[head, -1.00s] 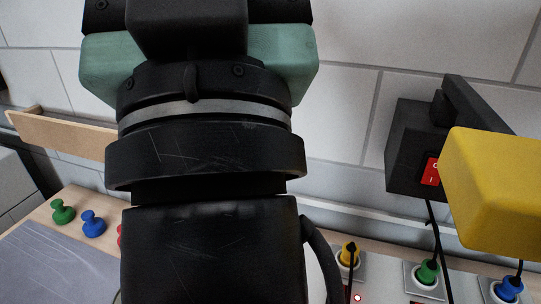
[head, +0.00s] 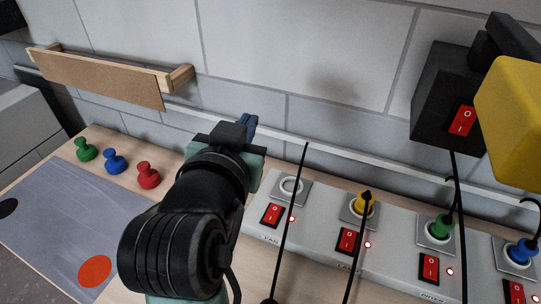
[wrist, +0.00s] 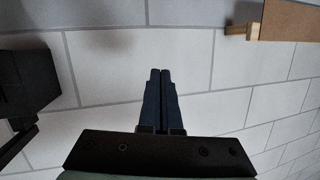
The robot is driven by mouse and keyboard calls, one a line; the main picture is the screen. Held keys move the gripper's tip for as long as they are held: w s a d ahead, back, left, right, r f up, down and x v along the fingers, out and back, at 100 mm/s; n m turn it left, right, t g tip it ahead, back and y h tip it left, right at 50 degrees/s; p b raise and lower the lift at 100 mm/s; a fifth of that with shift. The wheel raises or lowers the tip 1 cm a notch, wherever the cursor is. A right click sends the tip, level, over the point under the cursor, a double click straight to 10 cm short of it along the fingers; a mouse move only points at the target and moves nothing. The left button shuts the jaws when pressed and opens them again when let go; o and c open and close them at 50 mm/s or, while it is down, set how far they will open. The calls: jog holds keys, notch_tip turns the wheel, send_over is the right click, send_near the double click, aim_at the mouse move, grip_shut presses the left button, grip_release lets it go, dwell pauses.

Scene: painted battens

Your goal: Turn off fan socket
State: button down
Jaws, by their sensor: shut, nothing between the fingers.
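The leftmost socket in the head view is an empty round outlet (head: 290,188) on the long grey strip (head: 390,236). Its red rocker switch (head: 271,215) has a lit red light beside it, and the small label below seems to read FAN. My gripper (head: 247,122) is up and left of this socket, pointing towards the wall, apart from the switch. In the wrist view the blue fingers of my gripper (wrist: 160,72) are together with nothing between them, facing bare wall. The strip is not in the wrist view.
Yellow (head: 366,204), green (head: 441,228) and blue (head: 521,252) plugs sit in the other sockets. Black cables rise in front of the strip. A black box with a red switch (head: 462,121) and a yellow block (head: 513,105) hang at right. Several knobs stand left.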

jog(key=s+f+g+h, duration=0.1)
jog(key=s+f+g, duration=0.1)
jog(key=f, duration=0.5)
jog(key=s+f+m+g, duration=0.1)
jog(key=s+f+g, duration=0.1)
jog(key=f, duration=0.5)
jog(key=shift+s+m+g+h, duration=0.3)
jog(key=shift+s+g+h, duration=0.1)
jog(key=shift+g, duration=0.3)
jog(key=shift+w+f, duration=0.1)
jog(key=shift+f, duration=0.05)
send_over(275, 205)
jog(key=s+a, duration=0.1)
jog(key=s, duration=0.2)
notch_tip(275, 205, down, 6)
jog(key=shift+s+a+f, duration=0.1)
jog(key=shift+s+a, duration=0.05)
notch_tip(275, 205, down, 2)
jog(key=shift+f, duration=0.2)
jog(key=shift+w+f, duration=0.25)
jog(key=shift+f, duration=0.45)
jog(key=shift+w+f, duration=0.1)
jog(key=shift+f, duration=0.2)
